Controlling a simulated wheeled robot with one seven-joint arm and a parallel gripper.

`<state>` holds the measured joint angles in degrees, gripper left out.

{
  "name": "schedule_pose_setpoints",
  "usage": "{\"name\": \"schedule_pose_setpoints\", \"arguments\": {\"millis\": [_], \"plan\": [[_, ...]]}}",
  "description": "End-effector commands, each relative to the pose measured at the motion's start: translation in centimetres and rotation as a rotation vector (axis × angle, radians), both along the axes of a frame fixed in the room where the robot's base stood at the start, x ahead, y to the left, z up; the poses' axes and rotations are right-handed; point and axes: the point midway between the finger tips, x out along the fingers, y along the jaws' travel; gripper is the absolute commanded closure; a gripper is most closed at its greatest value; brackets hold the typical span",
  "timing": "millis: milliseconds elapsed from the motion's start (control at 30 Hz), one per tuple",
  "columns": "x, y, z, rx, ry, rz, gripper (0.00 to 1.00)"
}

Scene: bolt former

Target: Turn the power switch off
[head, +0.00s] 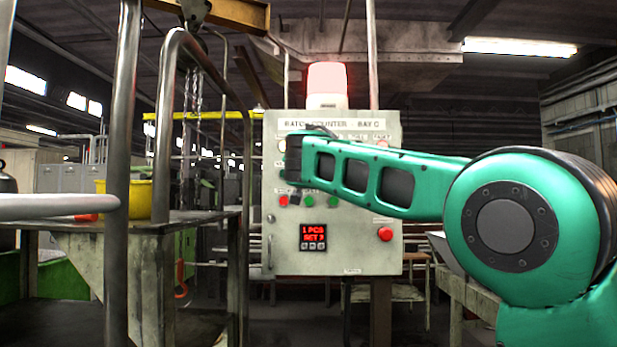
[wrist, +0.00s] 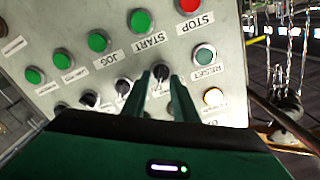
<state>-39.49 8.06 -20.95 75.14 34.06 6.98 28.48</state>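The control panel (head: 345,258) is a pale grey box facing me in the head view. My gripper (wrist: 161,80) shows in the wrist view with its two green fingers apart. A black rotary switch knob (wrist: 160,71) sits between the fingertips; I cannot tell whether they touch it. Its label is hidden, so I cannot confirm that it is the power switch. Other black selector knobs (wrist: 123,86) sit in the same row.
Near the knob are a red STOP button (wrist: 188,5), a green START button (wrist: 140,21), a RESET button (wrist: 204,55) and a lit lamp (wrist: 213,97). A red beacon (head: 327,84) glows on top of the panel. Metal posts (head: 122,180) and a workbench (head: 150,240) stand left.

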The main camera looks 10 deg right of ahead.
Motion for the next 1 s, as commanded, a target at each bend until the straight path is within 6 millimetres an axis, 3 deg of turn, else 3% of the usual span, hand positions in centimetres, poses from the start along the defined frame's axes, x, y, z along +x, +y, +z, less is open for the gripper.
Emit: {"name": "schedule_pose_setpoints", "arguments": {"millis": [333,467,1000], "plan": [[0.39,-0.12,-0.02,0.0,0.0,-0.001,0.74],[0.38,-0.13,-0.03,0.0,0.0,-0.001,1.0],[0.41,-0.09,-0.04,-0.127,0.037,-0.002,1.0]]}}
